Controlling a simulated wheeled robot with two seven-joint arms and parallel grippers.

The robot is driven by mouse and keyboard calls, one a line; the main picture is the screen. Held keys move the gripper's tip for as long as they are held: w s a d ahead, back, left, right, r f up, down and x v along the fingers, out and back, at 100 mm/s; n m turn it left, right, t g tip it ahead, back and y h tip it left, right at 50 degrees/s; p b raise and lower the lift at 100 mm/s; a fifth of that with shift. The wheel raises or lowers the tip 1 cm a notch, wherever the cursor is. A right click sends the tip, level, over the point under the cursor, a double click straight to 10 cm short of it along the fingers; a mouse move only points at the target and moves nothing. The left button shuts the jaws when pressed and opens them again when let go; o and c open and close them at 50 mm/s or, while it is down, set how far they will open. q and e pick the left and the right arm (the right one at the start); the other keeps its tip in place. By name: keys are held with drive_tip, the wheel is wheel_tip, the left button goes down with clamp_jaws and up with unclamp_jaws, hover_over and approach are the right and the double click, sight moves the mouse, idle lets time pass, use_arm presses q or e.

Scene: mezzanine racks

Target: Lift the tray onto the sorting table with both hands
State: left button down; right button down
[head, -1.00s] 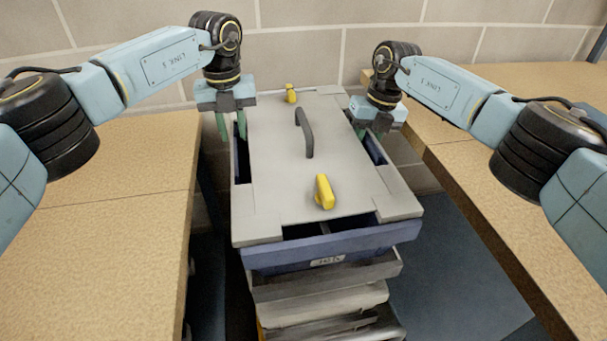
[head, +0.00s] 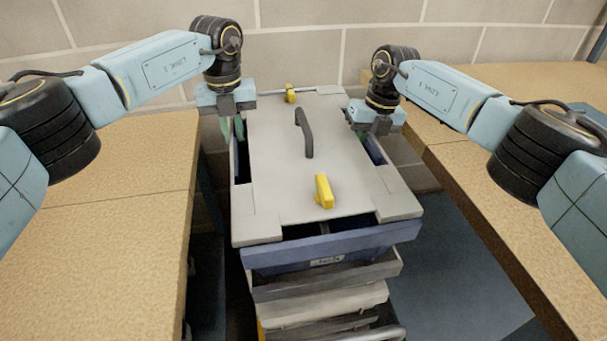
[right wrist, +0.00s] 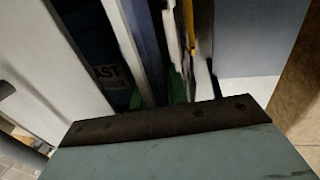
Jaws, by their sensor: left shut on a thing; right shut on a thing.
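The blue tray (head: 330,249) stands between two wooden tables, under a grey lid frame (head: 275,150) with a black handle and two yellow latches. My left gripper (head: 238,130) is at the tray's far left side, its green fingers shut on the tray's side wall. My right gripper (head: 368,133) is at the far right side, shut on the opposite wall; its fingertips are mostly hidden below the rim. In the right wrist view, green finger parts (right wrist: 182,93) show beside the blue wall (right wrist: 143,45).
A wooden table (head: 110,210) is at the left and another (head: 465,190) at the right; I cannot tell which is the sorting table. Grey trays (head: 325,280) are stacked under the blue one. A block wall (head: 300,55) stands close behind.

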use_arm(q)
drive_tip(key=shift+r, duration=0.2)
use_arm(e)
drive_tip(key=shift+a+r, duration=0.1)
drive_tip(key=shift+r, duration=0.15)
